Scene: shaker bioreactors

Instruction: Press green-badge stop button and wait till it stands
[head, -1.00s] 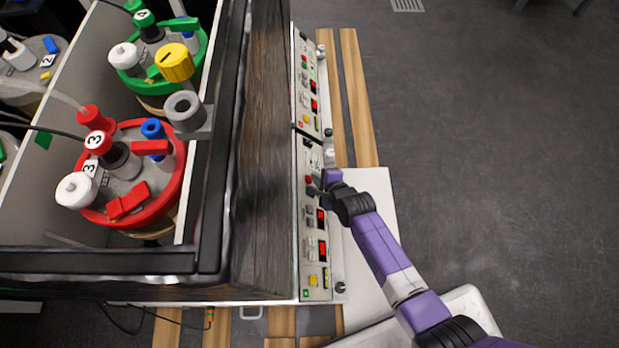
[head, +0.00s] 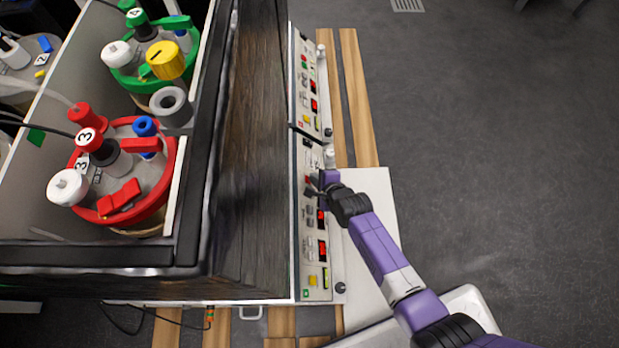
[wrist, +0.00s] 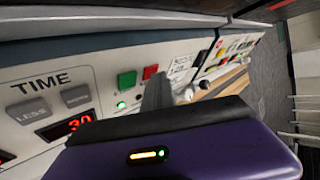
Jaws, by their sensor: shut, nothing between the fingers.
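The near control panel (head: 312,262) bears a green badge (head: 306,294) at its near end. In the wrist view, a green button (wrist: 127,80) and a red button (wrist: 150,72) sit side by side beyond the TIME section. A green light (wrist: 121,105) is lit below them. My gripper (head: 313,190) is shut and empty at this panel, near its red button (head: 308,180). In the wrist view, the gripper's grey fingers (wrist: 156,92) point at the panel just right of the green button and below the red one. I cannot tell whether they touch the panel.
A second control panel (head: 307,80) with a red badge (head: 300,124) lies beyond. The open shaker box holds a red-rimmed vessel (head: 160,185) and a green-rimmed vessel (head: 120,78). A white surface (head: 370,200) lies under my arm. The grey floor at right is clear.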

